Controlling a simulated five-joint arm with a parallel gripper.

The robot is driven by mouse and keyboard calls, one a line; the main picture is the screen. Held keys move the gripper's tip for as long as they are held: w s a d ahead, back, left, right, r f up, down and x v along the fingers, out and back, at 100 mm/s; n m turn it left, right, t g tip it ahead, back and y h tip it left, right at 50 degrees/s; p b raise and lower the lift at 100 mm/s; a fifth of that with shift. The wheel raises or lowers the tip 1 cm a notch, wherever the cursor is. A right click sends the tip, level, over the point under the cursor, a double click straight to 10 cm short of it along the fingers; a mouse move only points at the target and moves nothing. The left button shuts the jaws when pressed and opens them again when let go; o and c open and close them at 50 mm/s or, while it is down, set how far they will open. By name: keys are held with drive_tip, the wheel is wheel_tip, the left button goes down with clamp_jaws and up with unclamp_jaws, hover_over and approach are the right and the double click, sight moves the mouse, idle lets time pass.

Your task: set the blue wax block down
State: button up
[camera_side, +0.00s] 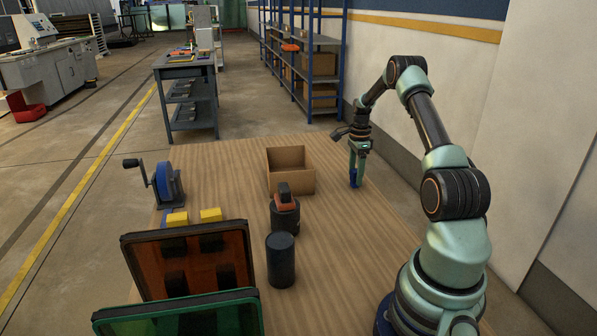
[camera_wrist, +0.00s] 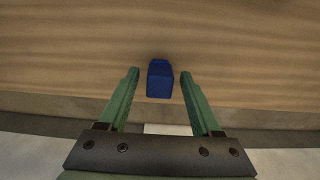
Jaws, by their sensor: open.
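The blue wax block (camera_wrist: 160,79) rests on the wooden table between the two green fingers of my gripper (camera_wrist: 160,75) in the wrist view. A strip of table shows on each side of it, so the fingers appear apart from it. In the side view my gripper (camera_side: 355,186) points down at the far right part of the table. The blue block (camera_side: 353,183) shows there as a small blue patch at the fingertips, partly hidden by them. My gripper is open.
An open cardboard box (camera_side: 291,183) stands left of my gripper. The table's right side (camera_side: 345,240) is clear.

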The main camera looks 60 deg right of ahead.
sight(356, 170)
wheel_tip(356, 170, up, 11)
drive_tip(key=w+a+r+n+t, duration=0.1)
drive_tip(key=w+a+r+n, duration=0.1)
drive_tip(key=a+r+n, duration=0.35)
drive_tip(key=w+a+r+n+h, duration=0.1)
drive_tip(key=w+a+r+n, duration=0.15)
drive_tip(key=a, duration=0.65)
drive_tip(key=w+a+r+n+t, duration=0.15)
drive_tip(key=a+r+n, duration=0.25)
drive_tip(key=a, duration=0.4)
drive_tip(key=s+a+n+t, duration=0.1)
drive_tip(key=s+a+n, duration=0.2)
drive_tip(key=a+n, duration=0.2)
drive_tip(key=s+a+n+t, duration=0.1)
drive_tip(key=s+a+n, duration=0.2)
drive_tip(key=a+n, duration=0.2)
drive_tip(key=s+a+n+t+y, duration=0.1)
drive_tip(key=s+a+n, duration=0.2)
drive_tip(key=a, duration=0.7)
drive_tip(key=shift+a+f+n, duration=0.15)
drive_tip(key=shift+a+n, duration=0.05)
drive_tip(key=shift+n, duration=0.8)
